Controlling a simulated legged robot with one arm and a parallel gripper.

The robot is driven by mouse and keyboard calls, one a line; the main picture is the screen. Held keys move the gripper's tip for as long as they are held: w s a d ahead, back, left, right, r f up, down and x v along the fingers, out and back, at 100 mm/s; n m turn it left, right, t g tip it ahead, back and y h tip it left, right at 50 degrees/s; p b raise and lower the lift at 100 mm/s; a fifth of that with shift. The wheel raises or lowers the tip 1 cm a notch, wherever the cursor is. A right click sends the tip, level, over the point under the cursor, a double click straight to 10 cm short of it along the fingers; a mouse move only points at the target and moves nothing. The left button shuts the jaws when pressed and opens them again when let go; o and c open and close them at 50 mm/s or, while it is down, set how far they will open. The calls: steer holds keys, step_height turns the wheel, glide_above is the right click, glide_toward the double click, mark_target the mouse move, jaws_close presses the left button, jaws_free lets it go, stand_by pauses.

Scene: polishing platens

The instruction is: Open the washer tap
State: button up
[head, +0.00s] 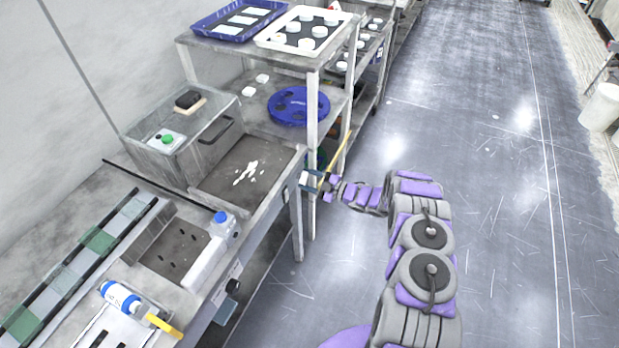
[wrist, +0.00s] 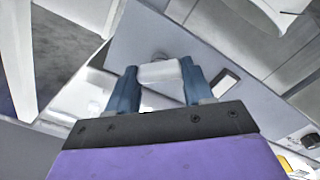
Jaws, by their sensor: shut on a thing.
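My gripper (head: 313,181) is at the front right corner of the metal bench, beside the shelf's leg. In the wrist view its two blue fingers (wrist: 160,76) are shut on a pale, block-shaped tap handle (wrist: 159,72), one finger at each end. The handle lies roughly crosswise in front of a grey panel (wrist: 205,48), with a small round mount just behind it. In the head view a small pale piece shows at the fingertips, too small to make out.
A washing basin (head: 262,187) is left of my gripper. A shelf (head: 313,110) holds a blue disc (head: 298,105), a blue tray (head: 238,18) and a white tray (head: 303,31). A yellow stick-like thing (head: 338,152) is close to my gripper.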

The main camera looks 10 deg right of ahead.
steer(key=n+p, duration=0.1)
steer(key=n, duration=0.3)
steer(key=shift+a+r+n, duration=0.1)
steer(key=shift+n, duration=0.2)
steer(key=shift+n+p, duration=0.65)
steer(key=shift+n, duration=1.25)
steer(key=shift+a+f, duration=0.1)
steer(key=shift+f, duration=0.1)
steer(key=o, duration=1)
steer(key=shift+a+f, duration=0.1)
steer(key=shift+a, duration=0.1)
steer(key=shift+o, duration=0.2)
steer(key=shift+d, duration=0.15)
